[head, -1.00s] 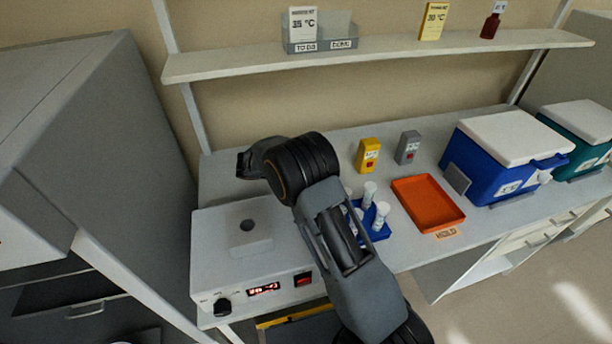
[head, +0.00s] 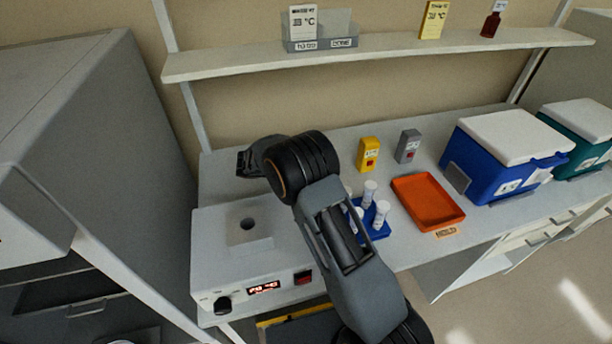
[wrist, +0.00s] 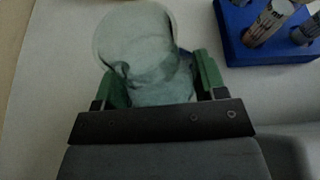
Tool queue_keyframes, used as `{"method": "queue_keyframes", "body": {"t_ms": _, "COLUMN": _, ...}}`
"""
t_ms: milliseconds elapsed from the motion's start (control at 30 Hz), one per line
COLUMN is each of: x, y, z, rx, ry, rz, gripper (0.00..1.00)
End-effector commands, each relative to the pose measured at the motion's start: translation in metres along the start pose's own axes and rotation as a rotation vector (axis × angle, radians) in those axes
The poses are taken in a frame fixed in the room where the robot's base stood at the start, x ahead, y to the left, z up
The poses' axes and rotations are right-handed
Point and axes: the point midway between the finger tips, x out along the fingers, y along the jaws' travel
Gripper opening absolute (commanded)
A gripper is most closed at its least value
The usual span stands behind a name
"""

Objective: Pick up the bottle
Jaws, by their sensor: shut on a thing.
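A pale grey-green, rounded bottle (wrist: 136,42) sits between the green fingers of my gripper (wrist: 163,78) in the wrist view. The fingers are on both sides of it and shut on it. Its lower part is hidden behind the dark gripper body. In the head view, my arm reaches over the bench to the back left, and the bottle and fingertips are hidden behind it. I cannot tell whether the bottle touches the bench.
A white heater block (head: 250,258) stands at front left. A blue tube rack (head: 378,232) with white-capped tubes is right of my arm, then an orange tray (head: 428,203) and a blue cooler (head: 500,165). A shelf (head: 390,55) runs above, holding a small brown bottle (head: 490,25).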

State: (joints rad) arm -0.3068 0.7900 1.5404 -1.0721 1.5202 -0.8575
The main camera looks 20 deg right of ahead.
Motion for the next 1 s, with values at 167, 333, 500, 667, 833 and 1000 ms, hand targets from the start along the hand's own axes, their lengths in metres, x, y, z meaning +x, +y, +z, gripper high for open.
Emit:
{"method": "queue_keyframes", "body": {"t_ms": 167, "x": 0.000, "y": 0.000, "z": 0.000, "rx": -0.001, "ry": 0.000, "rz": -0.001, "gripper": 0.29}}
{"method": "queue_keyframes", "body": {"t_ms": 333, "x": -0.001, "y": 0.000, "z": 0.002, "rx": 0.000, "ry": 0.000, "rz": 0.000, "gripper": 0.29}}
{"method": "queue_keyframes", "body": {"t_ms": 500, "x": -0.003, "y": 0.000, "z": 0.008, "rx": 0.002, "ry": 0.000, "rz": 0.001, "gripper": 0.29}}
{"method": "queue_keyframes", "body": {"t_ms": 667, "x": -0.007, "y": -0.001, "z": 0.017, "rx": 0.002, "ry": 0.000, "rz": 0.001, "gripper": 0.29}}
{"method": "queue_keyframes", "body": {"t_ms": 833, "x": -0.013, "y": -0.003, "z": 0.031, "rx": 0.002, "ry": 0.000, "rz": 0.001, "gripper": 0.29}}
{"method": "queue_keyframes", "body": {"t_ms": 1000, "x": -0.018, "y": -0.004, "z": 0.044, "rx": 0.002, "ry": 0.000, "rz": 0.001, "gripper": 0.29}}
